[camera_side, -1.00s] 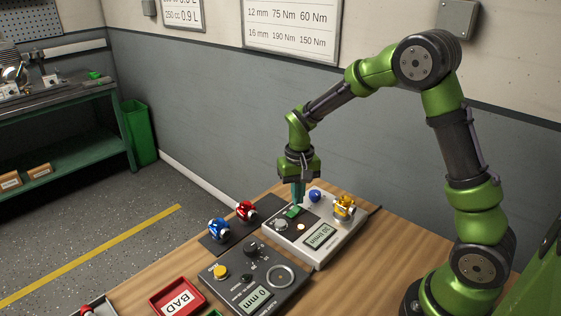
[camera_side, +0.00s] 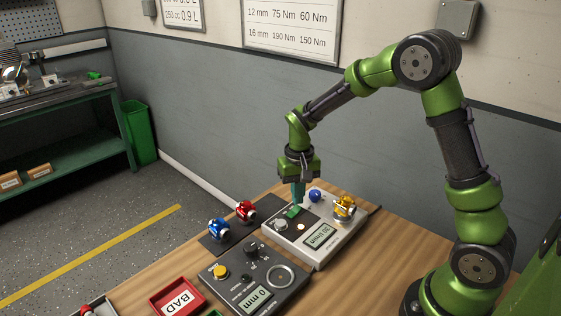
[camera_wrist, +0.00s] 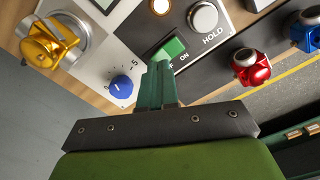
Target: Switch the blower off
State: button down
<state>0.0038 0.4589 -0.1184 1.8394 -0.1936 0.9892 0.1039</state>
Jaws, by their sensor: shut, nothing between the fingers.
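The light grey instrument box (camera_side: 345,240) stands on the wooden bench, with a green rocker switch (camera_wrist: 170,50) on a dark panel. The rocker also shows in the side view (camera_side: 292,212). An ON label is legible beside it; the label on the other side is partly hidden by my fingers. My gripper (camera_wrist: 160,68) is shut and empty, pointing down, with its teal fingertips right at the near edge of the rocker. I cannot tell whether they touch it. A display (camera_side: 319,236) reads about 30 l/min, and a small round lamp (camera_side: 301,227) is lit.
A blue knob (camera_wrist: 122,87) and a yellow-metal part (camera_wrist: 50,45) are close to my fingers on the box. A silver HOLD button (camera_wrist: 203,17) is near the rocker. Red (camera_side: 246,210) and blue (camera_side: 218,229) parts sit on a dark mat. A dark tester (camera_side: 290,300) stands in front.

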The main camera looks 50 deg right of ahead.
aim_at(299, 211)
jog(key=shift+f, duration=1)
dwell(0.9)
jog(key=shift+r, duration=3.55)
jog(key=shift+f, duration=0.1)
jog(key=shift+s+a+f, duration=0.25)
jog(key=shift+s, duration=0.2)
jog(key=s+a+r+n+t+y, duration=0.1)
jog(key=s+a+r+t, duration=0.2)
jog(key=s+r, duration=0.3)
jog(key=s+a+r+n+t+y, duration=0.1)
jog(key=s+a+r+t, duration=0.3)
jog(key=s+r, duration=0.3)
jog(key=s, duration=0.3)
jog(key=shift+s+r, duration=0.15)
jog(key=shift+s, duration=0.15)
